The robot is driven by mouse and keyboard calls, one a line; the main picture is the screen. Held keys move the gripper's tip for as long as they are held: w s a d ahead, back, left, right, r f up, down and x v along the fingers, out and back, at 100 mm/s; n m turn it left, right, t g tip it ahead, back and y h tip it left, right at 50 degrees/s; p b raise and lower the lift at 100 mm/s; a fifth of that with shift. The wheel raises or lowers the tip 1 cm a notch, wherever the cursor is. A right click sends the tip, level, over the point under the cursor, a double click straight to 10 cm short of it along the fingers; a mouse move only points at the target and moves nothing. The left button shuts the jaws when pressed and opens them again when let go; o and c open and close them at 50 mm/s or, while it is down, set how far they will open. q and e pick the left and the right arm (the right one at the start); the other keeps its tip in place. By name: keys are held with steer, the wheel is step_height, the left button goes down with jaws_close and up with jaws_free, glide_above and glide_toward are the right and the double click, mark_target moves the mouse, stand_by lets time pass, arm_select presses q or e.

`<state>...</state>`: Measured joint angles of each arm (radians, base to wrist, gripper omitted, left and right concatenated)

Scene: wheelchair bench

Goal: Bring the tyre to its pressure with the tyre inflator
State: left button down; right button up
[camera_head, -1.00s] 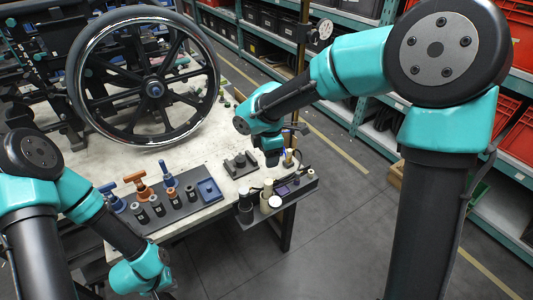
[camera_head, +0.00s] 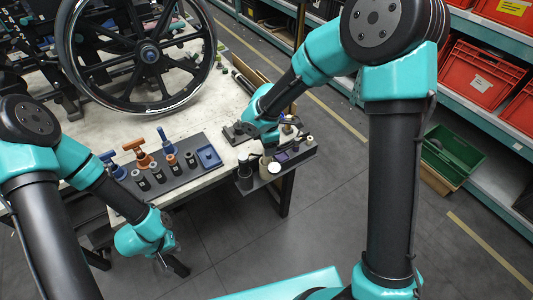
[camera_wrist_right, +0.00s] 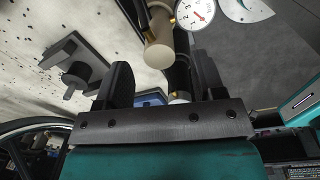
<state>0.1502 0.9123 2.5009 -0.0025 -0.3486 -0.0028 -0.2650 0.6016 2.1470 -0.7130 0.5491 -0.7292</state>
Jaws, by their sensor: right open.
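The wheelchair wheel with its black tyre (camera_head: 178,108) stands upright at the back left of the bench. My right gripper (camera_wrist_right: 163,75) is open. In the right wrist view a beige cylinder (camera_wrist_right: 158,52) and a black cylinder (camera_wrist_right: 180,78) appear between its fingers; I cannot tell their depth. A white dial gauge (camera_wrist_right: 194,12) shows just beyond; whether it belongs to the tyre inflator is unclear. In the head view my right gripper (camera_head: 284,130) is above the small side tray, partly hidden. My left gripper (camera_head: 178,266) hangs in front of the bench, away from the wheel; its jaw opening is unclear.
A dark side tray (camera_head: 272,178) at the bench's right edge holds several cylinders and a small device. A dark block (camera_head: 238,132) is near my right wrist.

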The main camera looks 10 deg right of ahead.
step_height(320, 180, down, 6)
steer(key=shift+w+r, duration=0.1)
steer(key=shift+w, duration=0.05)
steer(key=shift+c, duration=0.4)
jaws_close()
stand_by(0.8)
steer(key=shift+r, duration=0.1)
steer(key=shift+r, duration=4.9)
steer(key=shift+w, duration=0.1)
